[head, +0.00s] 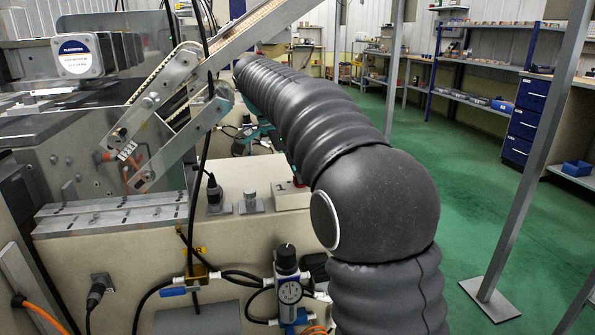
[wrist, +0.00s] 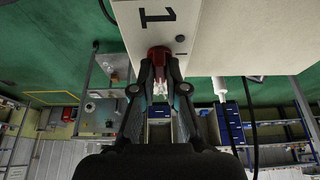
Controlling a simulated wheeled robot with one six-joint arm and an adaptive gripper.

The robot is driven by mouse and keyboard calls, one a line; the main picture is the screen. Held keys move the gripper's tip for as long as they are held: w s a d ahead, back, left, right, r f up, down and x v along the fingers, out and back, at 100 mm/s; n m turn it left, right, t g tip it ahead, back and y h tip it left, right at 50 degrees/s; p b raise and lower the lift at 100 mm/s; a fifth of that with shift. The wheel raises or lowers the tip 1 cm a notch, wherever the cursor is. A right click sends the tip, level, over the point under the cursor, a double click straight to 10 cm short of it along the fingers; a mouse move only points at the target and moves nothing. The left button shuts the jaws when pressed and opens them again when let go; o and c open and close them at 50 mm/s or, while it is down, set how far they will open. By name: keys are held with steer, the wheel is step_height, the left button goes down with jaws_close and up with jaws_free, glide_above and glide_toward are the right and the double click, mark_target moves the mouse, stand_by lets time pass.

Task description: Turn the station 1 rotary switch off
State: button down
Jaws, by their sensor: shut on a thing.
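The station 1 rotary switch is a red knob (wrist: 160,53) on a pale box (wrist: 210,30) marked with a 1, which appears turned over in the wrist view. My gripper (wrist: 161,68) has its two dark fingers closed on either side of the red knob. The fingers cover part of the knob, so its exact angle cannot be told. In the head view the small box (head: 288,198) sits on the beige machine top, with a bit of red showing above it. My own arm hides most of the gripper there.
A black connector (head: 214,192) and a small metal fitting (head: 250,202) stand left of the switch box. A slanted conveyor (head: 190,80) rises behind them. A pressure regulator (head: 288,285) with hoses is on the machine's front. A grey post (head: 540,140) stands at right on open green floor.

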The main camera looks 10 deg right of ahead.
steer(key=c, duration=1.2)
jaws_free()
steer(key=shift+r, duration=0.15)
